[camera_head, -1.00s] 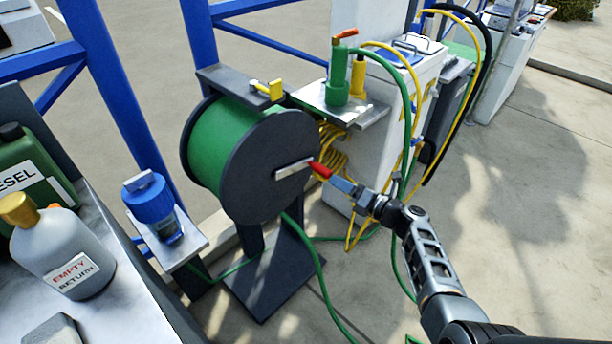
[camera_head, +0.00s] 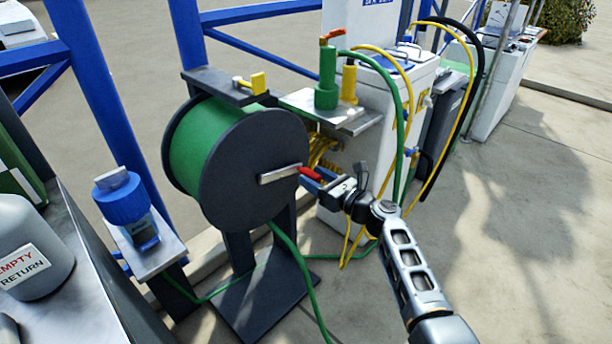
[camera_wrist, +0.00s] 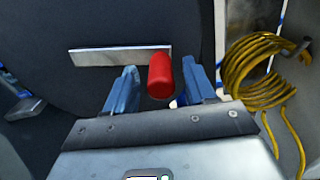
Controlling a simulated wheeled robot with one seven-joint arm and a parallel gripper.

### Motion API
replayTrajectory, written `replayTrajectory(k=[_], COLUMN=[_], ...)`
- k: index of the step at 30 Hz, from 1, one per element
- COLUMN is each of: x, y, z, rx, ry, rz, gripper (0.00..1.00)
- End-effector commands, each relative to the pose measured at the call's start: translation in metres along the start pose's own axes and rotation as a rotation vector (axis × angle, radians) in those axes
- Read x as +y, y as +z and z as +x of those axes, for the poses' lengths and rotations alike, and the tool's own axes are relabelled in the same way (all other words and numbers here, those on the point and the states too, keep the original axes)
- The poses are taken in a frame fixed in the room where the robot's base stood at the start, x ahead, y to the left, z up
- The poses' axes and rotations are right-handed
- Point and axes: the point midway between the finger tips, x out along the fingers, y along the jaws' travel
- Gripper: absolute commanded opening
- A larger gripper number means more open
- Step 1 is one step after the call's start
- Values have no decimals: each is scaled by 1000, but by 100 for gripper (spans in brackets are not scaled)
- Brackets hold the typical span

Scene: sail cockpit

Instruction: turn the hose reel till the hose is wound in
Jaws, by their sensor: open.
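The hose reel (camera_head: 240,185) has dark round flanges and a green drum (camera_head: 192,140), and stands on a dark post and base plate. A metal crank arm (camera_head: 280,174) points right from the hub and carries a red handle (camera_head: 310,173). My gripper (camera_head: 314,181) is at the handle. Green hose (camera_head: 297,275) hangs from the reel and runs over the ground.
A small shelf holds a blue-capped jar (camera_head: 122,200). A white cabinet (camera_head: 375,100) with coiled yellow hose (camera_wrist: 255,70) stands behind my gripper. Open pavement lies at right.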

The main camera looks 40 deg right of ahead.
Motion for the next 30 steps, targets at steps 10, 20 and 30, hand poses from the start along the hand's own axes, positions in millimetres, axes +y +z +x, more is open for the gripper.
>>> replayTrajectory(k=[10, 20, 30], x=[0, 0, 0], y=[0, 0, 0], z=[31, 31, 31], rx=[0, 0, 0], ry=[0, -1, -1], rz=[1, 2, 2], gripper=[55, 46, 14])
